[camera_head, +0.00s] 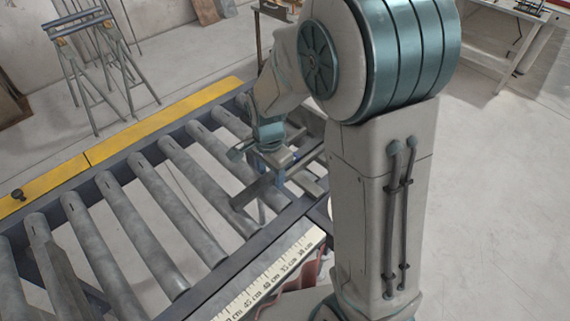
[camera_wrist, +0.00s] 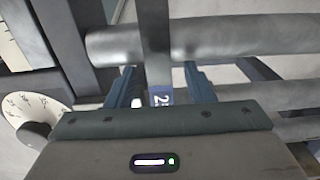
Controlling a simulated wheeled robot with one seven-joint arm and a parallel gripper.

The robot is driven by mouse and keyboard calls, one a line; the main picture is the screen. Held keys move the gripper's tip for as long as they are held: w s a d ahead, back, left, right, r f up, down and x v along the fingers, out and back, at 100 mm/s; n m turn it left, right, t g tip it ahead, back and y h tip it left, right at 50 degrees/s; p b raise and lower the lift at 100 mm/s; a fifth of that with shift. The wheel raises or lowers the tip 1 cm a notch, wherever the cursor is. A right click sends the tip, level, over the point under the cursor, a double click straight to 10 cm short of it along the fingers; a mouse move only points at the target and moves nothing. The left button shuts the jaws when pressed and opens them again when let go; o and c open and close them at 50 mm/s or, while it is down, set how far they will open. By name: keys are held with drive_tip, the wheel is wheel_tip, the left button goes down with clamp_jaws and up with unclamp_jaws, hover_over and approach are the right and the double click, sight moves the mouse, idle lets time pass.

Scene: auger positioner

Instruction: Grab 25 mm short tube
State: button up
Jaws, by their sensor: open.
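A grey metal tube (camera_wrist: 155,30) with a blue label reading "25" runs up the wrist view between my two blue fingers. My gripper (camera_wrist: 158,70) is open, with one finger on each side of the tube and visible gaps between. In the head view, a flat grey tube (camera_head: 256,189) lies over the rollers below my gripper (camera_head: 278,178). The far part of the tube and its contact with the fingers are hidden in the head view.
A roller conveyor (camera_head: 180,192) spans the left, with a yellow rail (camera_head: 115,147) behind it. A ruler (camera_head: 270,277) runs along its front edge. A round white dial (camera_wrist: 38,115) with a dark knob is at left in the wrist view. Trestles (camera_head: 95,55) stand farther back.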

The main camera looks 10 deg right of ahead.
clamp_jaws()
